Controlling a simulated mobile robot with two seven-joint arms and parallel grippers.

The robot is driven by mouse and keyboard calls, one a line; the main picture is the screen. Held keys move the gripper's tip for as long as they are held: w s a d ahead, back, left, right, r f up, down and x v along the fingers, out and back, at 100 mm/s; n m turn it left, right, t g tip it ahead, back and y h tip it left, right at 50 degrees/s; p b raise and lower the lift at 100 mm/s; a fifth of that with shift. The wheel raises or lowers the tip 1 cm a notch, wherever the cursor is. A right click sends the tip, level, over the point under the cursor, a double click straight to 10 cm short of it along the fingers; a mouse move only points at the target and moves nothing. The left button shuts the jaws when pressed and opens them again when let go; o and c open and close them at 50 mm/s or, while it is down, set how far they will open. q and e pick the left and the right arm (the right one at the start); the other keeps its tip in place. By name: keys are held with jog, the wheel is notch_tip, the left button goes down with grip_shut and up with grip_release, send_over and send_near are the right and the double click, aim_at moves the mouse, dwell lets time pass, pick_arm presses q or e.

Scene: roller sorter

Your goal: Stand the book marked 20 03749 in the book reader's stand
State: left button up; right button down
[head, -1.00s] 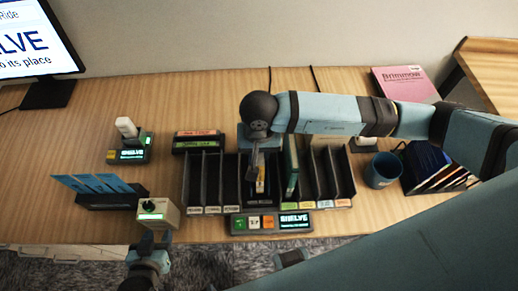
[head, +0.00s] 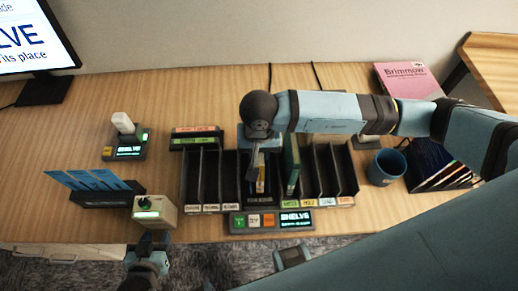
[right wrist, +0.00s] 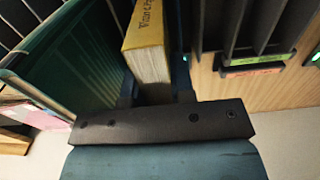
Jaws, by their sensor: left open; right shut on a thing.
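A thin yellow book (head: 260,187) stands upright in the dark middle stand (head: 260,201) of the sorter. In the right wrist view the yellow book (right wrist: 148,50) shows its cover and pale page edges between my fingers; no number 20 03749 is readable on it. My right gripper (head: 257,165) points down over the stand and is shut on this book. The book's lower end is hidden in the head view, so I cannot tell whether it rests on the stand's base. My left gripper (head: 150,240) is open and empty in front of the small beige box.
A green book (head: 292,168) stands just right of the stand. Black divider slots (head: 210,180) flank the stand on both sides. A control panel (head: 270,220) reading SHELVE lies in front.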

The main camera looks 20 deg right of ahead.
jog(key=shift+f+b, duration=0.4)
jog(key=c, duration=0.9)
grip_release()
notch_tip(320, 180, up, 13)
jog(key=p, duration=0.4)
jog(key=shift+f+p, duration=0.1)
jog(key=shift+p, duration=0.25)
jog(key=shift+r, duration=0.55)
